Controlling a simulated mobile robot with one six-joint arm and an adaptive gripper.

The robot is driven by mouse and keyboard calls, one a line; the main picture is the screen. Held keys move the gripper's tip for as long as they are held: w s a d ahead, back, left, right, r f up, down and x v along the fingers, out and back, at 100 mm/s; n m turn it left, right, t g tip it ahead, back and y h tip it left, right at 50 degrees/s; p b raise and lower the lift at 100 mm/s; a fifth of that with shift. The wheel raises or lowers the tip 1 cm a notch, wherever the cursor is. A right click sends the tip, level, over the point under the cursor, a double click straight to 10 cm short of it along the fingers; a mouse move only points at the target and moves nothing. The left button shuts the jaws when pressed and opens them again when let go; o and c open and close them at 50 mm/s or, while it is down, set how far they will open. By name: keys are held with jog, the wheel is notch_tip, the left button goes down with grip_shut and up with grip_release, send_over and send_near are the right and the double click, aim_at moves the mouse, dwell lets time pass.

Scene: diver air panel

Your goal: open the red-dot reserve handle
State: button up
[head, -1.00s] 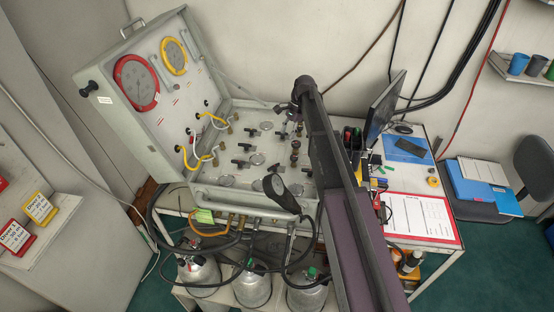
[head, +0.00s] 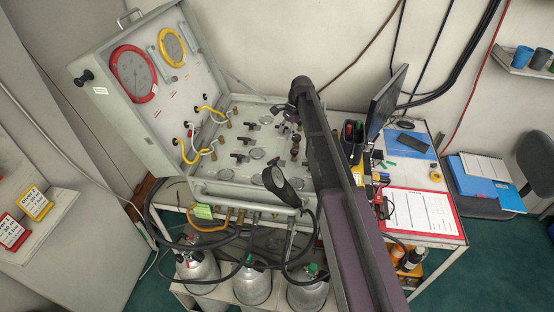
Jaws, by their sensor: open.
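The grey diver air panel (head: 213,178) lies open on a trolley, its lid raised at the left. Several small black handles (head: 236,156) sit on its deck among round metal plates. I cannot make out a red dot on any handle at this size, so I cannot tell which is the reserve handle. My dark arm crosses the right part of the panel and hides some of the deck. My gripper (head: 286,120) is small and partly hidden at the arm's far end, over the back right of the deck. It is open, and I see nothing held in it.
The lid carries a red-rimmed gauge (head: 133,74) and a yellow-rimmed gauge (head: 171,48). Yellow and white hoses (head: 190,155) loop at its foot. A monitor (head: 388,103) stands right of my arm. Metal cylinders (head: 252,285) stand below.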

aim_at(276, 158)
jog(key=shift+b+x, duration=4.45)
jog(key=shift+x, duration=0.7)
grip_shut()
